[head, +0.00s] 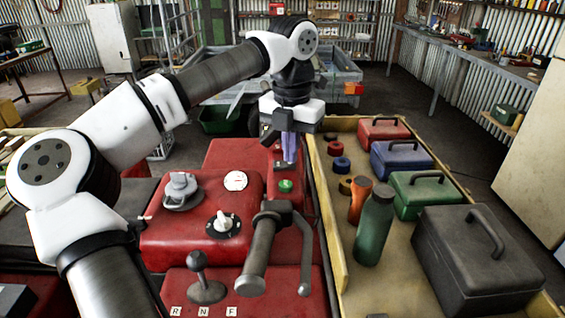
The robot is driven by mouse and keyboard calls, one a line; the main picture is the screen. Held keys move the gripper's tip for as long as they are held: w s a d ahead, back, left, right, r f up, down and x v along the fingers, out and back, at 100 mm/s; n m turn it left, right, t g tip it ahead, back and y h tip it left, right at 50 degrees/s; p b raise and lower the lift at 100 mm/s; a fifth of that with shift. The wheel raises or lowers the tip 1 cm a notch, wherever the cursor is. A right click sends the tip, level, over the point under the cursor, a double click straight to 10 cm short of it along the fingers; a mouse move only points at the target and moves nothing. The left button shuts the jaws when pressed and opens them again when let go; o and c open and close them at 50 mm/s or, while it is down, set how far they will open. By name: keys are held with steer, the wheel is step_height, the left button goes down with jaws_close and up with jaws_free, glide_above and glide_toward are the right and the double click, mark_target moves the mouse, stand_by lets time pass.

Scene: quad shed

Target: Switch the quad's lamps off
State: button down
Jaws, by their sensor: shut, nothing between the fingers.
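The red quad (165,240) fills the lower middle of the head view. Its panel carries a black rotary knob (222,224) with a white pointer and marks around it, a grey cap-like fitting (182,190), a white round dial (236,181) and a green button (286,186). I cannot tell which control works the lamps, nor whether the lamps are lit. My gripper (289,160) points down, its fingers shut and empty, above and behind the green button. Its fingertips are close to a small dark part there; contact is unclear.
A handlebar grip with lever (262,245) rises right of the knob. A gear lever (202,275) stands in front, by letters R, N, F. A wooden tray (335,240) at right holds toolboxes, a green bottle (374,225) and tape rolls. A trailer (340,80) stands behind.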

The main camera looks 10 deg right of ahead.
steer(key=shift+f, duration=0.25)
steer(key=shift+r, duration=0.2)
steer(key=shift+r+p, duration=1.45)
steer(key=shift+r, duration=1.95)
steer(key=shift+s+f, duration=0.1)
